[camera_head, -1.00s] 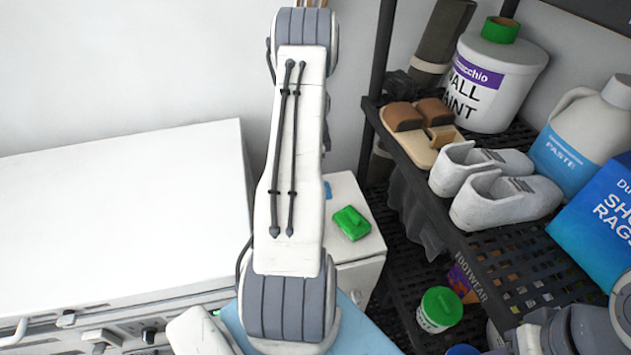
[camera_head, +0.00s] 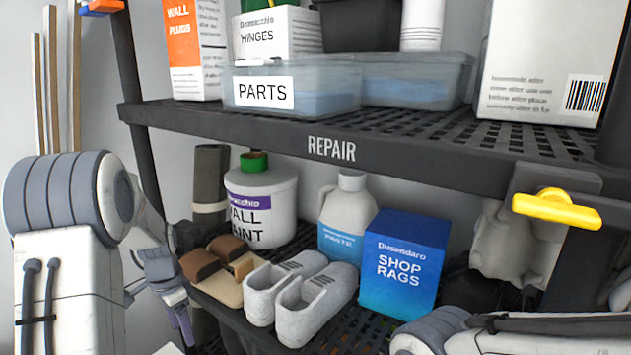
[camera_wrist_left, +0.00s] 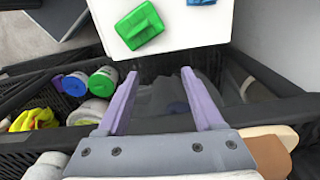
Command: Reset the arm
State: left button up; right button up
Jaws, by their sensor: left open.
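My left arm comes in at the left edge of the head view, its forearm upright.
A black shelf marked REPAIR (camera_head: 330,149) spans the head view. Below it are brown sandals (camera_head: 205,262), grey shoes (camera_head: 300,295), a paint tub (camera_head: 262,200) and a blue SHOP RAGS box (camera_head: 400,265). A yellow handle (camera_head: 556,208) is at the right.

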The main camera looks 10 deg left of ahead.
pick_arm(q)
jog(key=s+d+r, duration=0.2)
jog(key=s+d, duration=0.1)
jog(key=d, duration=0.5)
jog(key=s+d+r, duration=0.2)
jog(key=d+r, duration=0.1)
jog(key=d, duration=0.5)
jog(key=s+d+r, duration=0.2)
jog(key=s+d, duration=0.1)
jog(key=d, duration=0.5)
jog(key=s+d, duration=0.4)
jog(key=s, duration=0.4)
jog(key=s+d+r+m+h, duration=0.1)
jog(key=s+d, duration=0.3)
jog(key=s, duration=0.4)
jog(key=shift+r, duration=0.15)
